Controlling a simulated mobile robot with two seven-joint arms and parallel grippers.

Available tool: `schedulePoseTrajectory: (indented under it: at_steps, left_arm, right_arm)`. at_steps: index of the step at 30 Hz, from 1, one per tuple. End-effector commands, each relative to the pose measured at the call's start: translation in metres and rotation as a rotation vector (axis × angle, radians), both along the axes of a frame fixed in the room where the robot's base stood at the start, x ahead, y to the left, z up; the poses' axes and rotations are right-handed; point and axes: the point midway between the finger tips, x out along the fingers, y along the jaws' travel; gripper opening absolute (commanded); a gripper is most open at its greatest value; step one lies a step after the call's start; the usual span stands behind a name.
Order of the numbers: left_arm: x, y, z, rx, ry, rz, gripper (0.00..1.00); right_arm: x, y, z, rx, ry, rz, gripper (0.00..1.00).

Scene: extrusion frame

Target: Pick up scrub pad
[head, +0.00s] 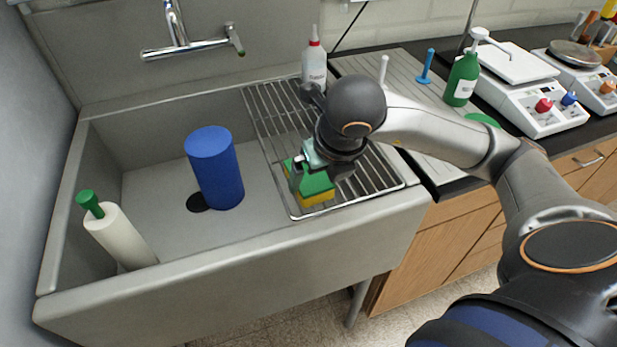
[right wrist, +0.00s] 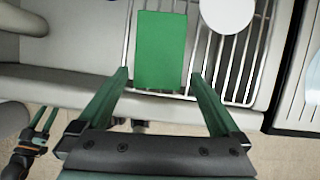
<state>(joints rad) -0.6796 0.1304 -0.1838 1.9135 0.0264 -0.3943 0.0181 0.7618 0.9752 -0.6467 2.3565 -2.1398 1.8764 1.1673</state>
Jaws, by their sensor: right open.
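The scrub pad (head: 318,189) is a block with a green top and a yellow lower part, lying on the wire rack at the right side of the sink. It also shows in the right wrist view (right wrist: 162,48) as a green rectangle. My right gripper (head: 318,172) is over the pad, pointing down and partly hiding it. In the right wrist view its open fingers (right wrist: 160,76) stand on either side of the pad's near end, with gaps on both sides. What seems to be my left gripper (right wrist: 42,122) shows small at the lower left of that view.
The wire rack (head: 262,112) spans the sink (head: 240,245). A blue cylinder (head: 216,170) and a white bottle with a green top (head: 118,235) stand in the basin. A red-capped bottle (head: 314,68) stands behind the rack. Balances (head: 530,105) and a green bottle (head: 462,78) occupy the right counter.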

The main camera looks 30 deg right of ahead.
Motion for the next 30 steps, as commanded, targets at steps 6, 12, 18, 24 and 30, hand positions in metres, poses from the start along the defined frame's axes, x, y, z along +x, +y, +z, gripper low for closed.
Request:
schedulePoseTrajectory:
  at_steps: [6,12,18,24,30]
  left_arm:
    - [0.0,0.0,0.004,0.0,0.0,0.0,0.5]
    - [0.0,0.0,0.004,0.0,0.0,0.0,0.5]
    - [0.0,0.0,0.004,0.001,-0.001,-0.001,0.5]
    - [0.0,0.0,0.004,0.001,-0.001,-0.001,0.5]
    - [0.0,0.0,0.004,0.001,-0.001,-0.001,0.5]
  right_arm:
    - [0.017,0.0,-0.028,0.001,0.005,0.0,1.0]
    - [0.02,-0.001,-0.034,0.0,0.001,0.001,1.0]
    - [0.02,-0.001,-0.034,0.0,0.001,0.001,0.91]
    - [0.02,-0.001,-0.034,0.0,0.001,0.001,0.69]
    - [0.02,-0.001,-0.034,0.0,0.001,0.001,0.46]
